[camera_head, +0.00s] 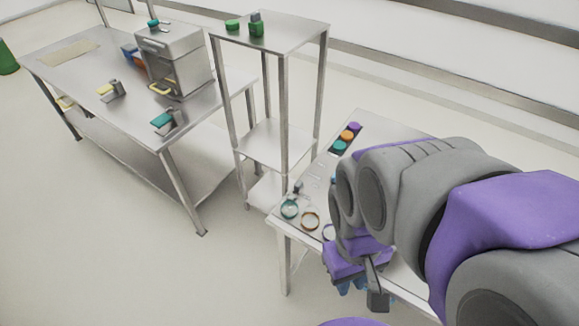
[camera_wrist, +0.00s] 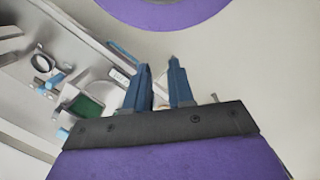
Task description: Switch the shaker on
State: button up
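I cannot tell for certain which object is the shaker. A boxy steel machine (camera_head: 178,62) with a yellow handle stands on the left table in the head view, and no switch on it can be made out. My gripper (camera_head: 354,287) hangs low at the front of the right bench, its blue fingertips partly hidden behind my wrist. In the wrist view my gripper (camera_wrist: 160,66) has its two blue fingers apart with an empty gap between them. Pale floor shows beyond the fingertips.
The right bench (camera_head: 281,219) carries rings and a row of coloured round items (camera_head: 347,135); my arm covers much of it. A tall steel stand (camera_head: 290,40) with green items is behind it. The left table (camera_head: 75,75) holds small clamp-like items. Floor between them is clear.

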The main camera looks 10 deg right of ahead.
jog(key=w+n, duration=0.2)
jog(key=w, duration=0.1)
jog(key=w+f+n, duration=0.1)
jog(key=w+n, duration=0.1)
jog(key=w, duration=0.2)
jog(key=w+d+n+t+h, duration=0.1)
jog(key=w+n, duration=0.1)
jog(key=w, duration=0.1)
jog(key=shift+w+d+f+b, duration=0.1)
jog(key=shift+w+f+b, duration=0.05)
jog(key=shift+f+b, duration=0.15)
grip_shut()
jog(key=w+a+f+n+t, duration=0.1)
jog(key=w+f+n, duration=0.3)
jog(key=w, duration=0.5)
jog(key=w+a+f+n+t+h+b, duration=0.1)
jog(key=w+a+f+n, duration=0.2)
jog(key=w+n, duration=0.6)
jog(key=w+a+f+n+t, duration=0.1)
jog(key=w+a+f+n, duration=0.2)
jog(key=w+f+n, duration=0.3)
jog(key=w, duration=0.3)
jog(key=shift+w+n+t+h, duration=0.25)
jog(key=shift+n+t+h, duration=0.05)
jog(key=shift+n+t, duration=0.1)
jog(key=shift+a, duration=0.1)
